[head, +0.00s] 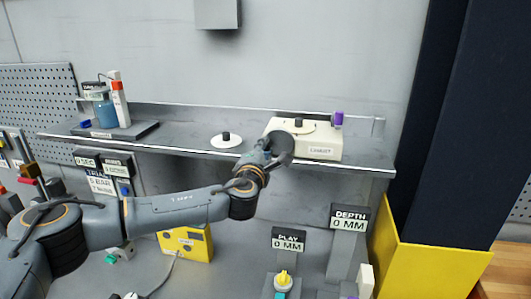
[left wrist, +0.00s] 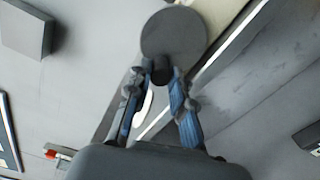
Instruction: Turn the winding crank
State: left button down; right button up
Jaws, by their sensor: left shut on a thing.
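My left gripper (head: 268,157) is at the front edge of the shelf, in front of the cream box. In the left wrist view its two blue fingers (left wrist: 157,80) are shut on the short dark knob (left wrist: 161,71) of a round grey disc (left wrist: 174,34). The disc (head: 284,147) also shows in the head view, tilted and partly covering the box. The cream box (head: 322,152) has a label, a pale disc with a black knob (head: 298,122) and a purple part (head: 338,117) at its right end. I cannot tell which part is the winding crank. My right gripper is not in view.
A white disc with a black knob (head: 226,141) lies on the shelf (head: 180,143). A stand with a blue jar (head: 105,112) is at its left. Below are PLAY (head: 288,240) and DEPTH (head: 348,218) signs, both 0 MM, and a yellow box (head: 187,244).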

pick_arm(q)
jog(key=shift+d+r+m, duration=0.1)
jog(key=shift+r+m, duration=0.25)
jog(key=shift+m, duration=0.95)
jog(key=shift+d+r+m, duration=0.15)
jog(key=shift+r+m, duration=0.2)
jog(key=shift+m, duration=0.95)
jog(key=shift+d+r+m, duration=0.1)
jog(key=shift+r+m, duration=0.25)
jog(key=shift+m, duration=0.95)
jog(key=shift+s+m, duration=0.1)
jog(key=shift+m, duration=0.2)
jog(key=c, duration=1.2)
grip_release()
jog(key=shift+o, duration=0.2)
jog(key=s+a, duration=0.2)
jog(key=s, duration=0.9)
jog(key=shift+s, duration=0.4)
jog(key=shift+a, duration=0.1)
